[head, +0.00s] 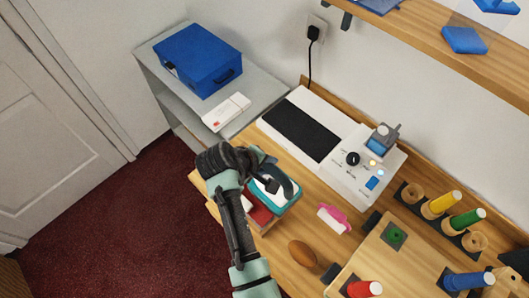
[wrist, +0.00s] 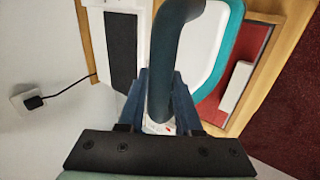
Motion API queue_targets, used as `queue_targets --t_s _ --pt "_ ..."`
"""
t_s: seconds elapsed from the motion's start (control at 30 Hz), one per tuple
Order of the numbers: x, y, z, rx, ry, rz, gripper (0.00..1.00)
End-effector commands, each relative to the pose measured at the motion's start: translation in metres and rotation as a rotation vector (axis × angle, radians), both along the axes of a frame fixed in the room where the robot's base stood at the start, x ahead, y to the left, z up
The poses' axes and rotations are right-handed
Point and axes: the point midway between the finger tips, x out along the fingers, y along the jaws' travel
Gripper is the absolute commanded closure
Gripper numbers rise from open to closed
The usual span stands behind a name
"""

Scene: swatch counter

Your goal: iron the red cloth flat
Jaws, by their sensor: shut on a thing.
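My gripper (head: 268,181) is shut on the dark handle (wrist: 172,60) of an iron. The iron has a white top and a teal rim (head: 290,201), and sits at the left part of the wooden counter in the head view. In the wrist view, the handle runs between my two fingers, with the iron's teal and white body (wrist: 219,60) behind it. A flat red surface (head: 262,214), likely the red cloth, shows beside and partly under the iron; it also shows in the wrist view (wrist: 251,45). A white bar (wrist: 236,86) lies over it. I cannot tell whether the iron touches the red surface.
A white machine with a black panel (head: 300,131) and a control box (head: 352,176) stands behind the iron. A pink-and-white item (head: 334,219) and a brown oval (head: 302,253) lie to the right. Several coloured spools stand farther right. A blue case (head: 199,58) sits on a grey shelf.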

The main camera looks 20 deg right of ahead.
Motion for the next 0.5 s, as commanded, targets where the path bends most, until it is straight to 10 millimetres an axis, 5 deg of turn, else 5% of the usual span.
queue_targets --t_s 0.5 --pt "0.007 -0.002 0.032 -0.003 -0.008 0.002 1.00"
